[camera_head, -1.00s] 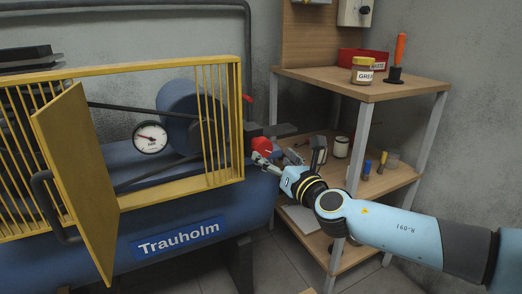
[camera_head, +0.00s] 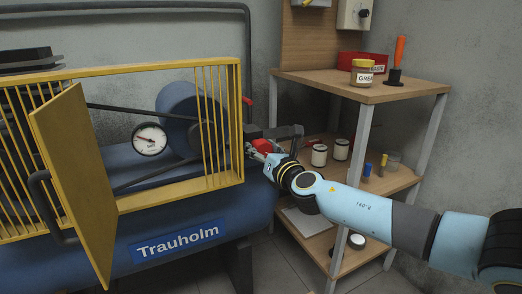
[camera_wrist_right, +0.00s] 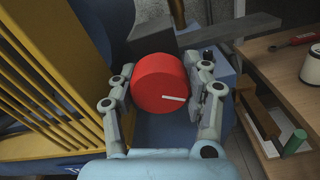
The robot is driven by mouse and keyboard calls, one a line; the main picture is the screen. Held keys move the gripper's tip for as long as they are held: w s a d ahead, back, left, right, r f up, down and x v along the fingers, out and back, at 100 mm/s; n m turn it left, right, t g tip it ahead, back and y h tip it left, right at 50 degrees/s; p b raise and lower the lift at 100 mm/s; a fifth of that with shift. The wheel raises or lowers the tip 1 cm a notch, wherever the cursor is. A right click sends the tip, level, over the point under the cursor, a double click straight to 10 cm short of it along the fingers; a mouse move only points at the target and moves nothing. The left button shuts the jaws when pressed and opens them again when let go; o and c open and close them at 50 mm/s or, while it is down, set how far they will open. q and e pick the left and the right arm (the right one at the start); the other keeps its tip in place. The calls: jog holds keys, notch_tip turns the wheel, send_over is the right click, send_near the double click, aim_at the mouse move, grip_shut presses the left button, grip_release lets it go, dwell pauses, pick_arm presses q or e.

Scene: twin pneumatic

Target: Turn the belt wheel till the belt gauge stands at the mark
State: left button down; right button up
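The belt wheel (camera_head: 263,145) is a red round knob at the right end of the blue machine. In the right wrist view the red wheel (camera_wrist_right: 158,82) shows a white line on its face, pointing right. My right gripper (camera_head: 257,150) has a finger on each side of the wheel, and both appear to touch it (camera_wrist_right: 161,88). The belt gauge (camera_head: 149,139) is a white round dial behind the yellow guard. Its dark red needle points left and slightly up; its mark is too small to make out. My left gripper is not in view.
The yellow guard (camera_head: 150,196) has bars close to the left of the wheel, and its door (camera_head: 76,190) stands open. A wooden shelf (camera_head: 350,88) on the right holds a jar, a red bin and an orange-handled tool. A grey bar lies just behind the wheel.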

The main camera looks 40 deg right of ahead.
jog(key=c, duration=0.5)
jog(key=shift+c, duration=0.2)
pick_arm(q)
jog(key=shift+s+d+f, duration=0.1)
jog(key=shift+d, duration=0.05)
pick_arm(e)
jog(key=shift+f+m+b, duration=0.1)
jog(key=shift+m+b, duration=0.2)
jog(key=shift+m, duration=0.1)
jog(key=m+b, duration=0.2)
jog(key=m, duration=0.2)
jog(key=shift+m+b, duration=0.3)
jog(key=shift+m, duration=0.1)
jog(key=m+b, duration=0.2)
jog(key=m, duration=0.3)
jog(key=shift+m, duration=0.4)
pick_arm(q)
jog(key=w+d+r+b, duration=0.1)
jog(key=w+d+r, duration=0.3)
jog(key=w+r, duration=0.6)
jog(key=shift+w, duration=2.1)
pick_arm(e)
jog(key=shift+m, duration=0.9)
